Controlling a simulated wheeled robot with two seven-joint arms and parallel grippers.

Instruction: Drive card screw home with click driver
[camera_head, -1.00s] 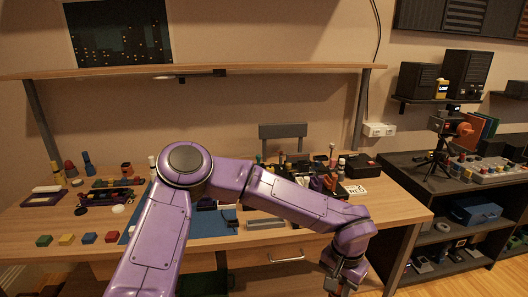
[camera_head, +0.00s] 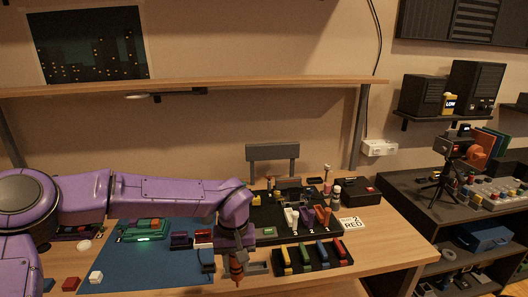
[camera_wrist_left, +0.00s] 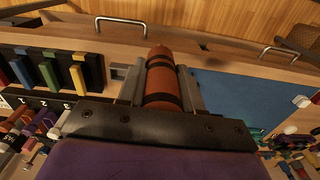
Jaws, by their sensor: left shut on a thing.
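My left gripper (camera_head: 236,262) is shut on an orange-brown driver with dark bands (camera_head: 237,274). It points down over the front of the desk, at the right edge of the blue mat. In the left wrist view the driver (camera_wrist_left: 160,80) lies between the two fingers (camera_wrist_left: 162,88). A green board (camera_head: 143,230) with a glowing green light sits on the mat, left of the gripper. Purple and red-and-white pieces lie between them, partly behind the arm. The card screw is too small to make out. My right gripper is out of view.
A black tray (camera_head: 313,268) with yellow, green, blue and red bars stands just right of the gripper. Behind it is a numbered rack with white, purple and orange tools (camera_head: 308,214). A "2 RED" sign (camera_head: 352,224) is at right.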

